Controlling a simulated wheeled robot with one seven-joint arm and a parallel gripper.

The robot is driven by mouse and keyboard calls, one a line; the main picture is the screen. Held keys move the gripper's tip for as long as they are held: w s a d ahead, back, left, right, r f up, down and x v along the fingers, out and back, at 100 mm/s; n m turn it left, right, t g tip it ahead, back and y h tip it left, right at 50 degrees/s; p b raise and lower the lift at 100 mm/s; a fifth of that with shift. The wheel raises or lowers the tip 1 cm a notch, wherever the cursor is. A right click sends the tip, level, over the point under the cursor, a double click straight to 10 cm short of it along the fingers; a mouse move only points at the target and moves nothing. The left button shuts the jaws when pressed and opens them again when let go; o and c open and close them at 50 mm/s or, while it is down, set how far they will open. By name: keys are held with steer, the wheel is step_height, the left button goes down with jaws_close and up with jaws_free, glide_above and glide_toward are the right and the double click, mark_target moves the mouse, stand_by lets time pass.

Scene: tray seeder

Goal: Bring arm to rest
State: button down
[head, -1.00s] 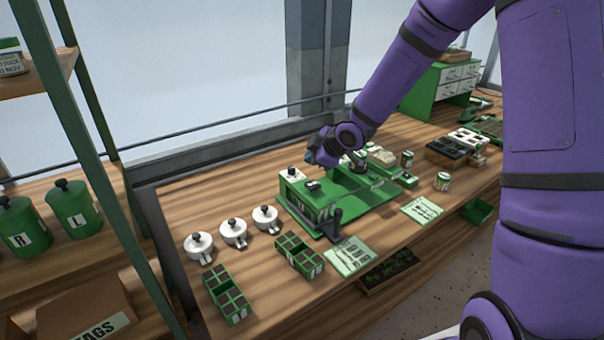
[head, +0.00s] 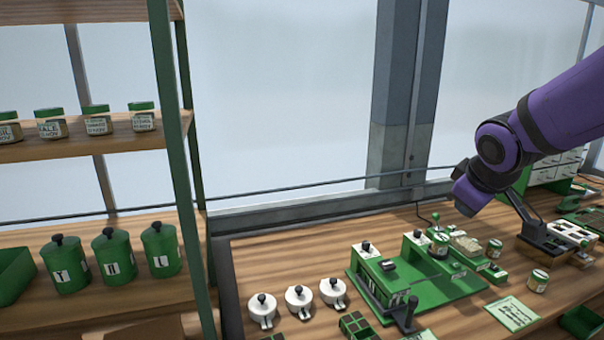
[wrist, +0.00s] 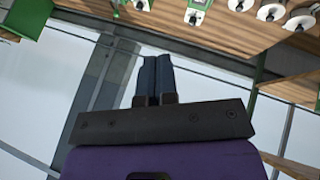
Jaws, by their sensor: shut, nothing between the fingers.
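In the wrist view my gripper (wrist: 154,78) shows its two dark blue fingers side by side, pressed together with nothing between them. In the head view my purple arm comes in from the right, and its wrist end is over the back right of the bench. The gripper fingers cannot be made out clearly there. The green tray seeder (head: 440,292) stands on the wooden bench (head: 262,255) below and left of my arm. In the wrist view the bench (wrist: 160,18) lies along the top of the picture.
Three white lidded pots (head: 299,300) stand left of the seeder. A green-framed shelf (head: 178,150) at the left holds small jars (head: 97,120) and green canisters (head: 114,256). A window post (head: 404,110) rises behind the bench.

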steer(key=s+r+m, duration=0.2)
steer(key=s+m, duration=0.1)
steer(key=s, duration=0.7)
steer(key=s+r+m+g+y, duration=0.1)
steer(key=s+r+m, duration=0.2)
steer(key=s, duration=0.7)
steer(key=shift+g+y, duration=0.3)
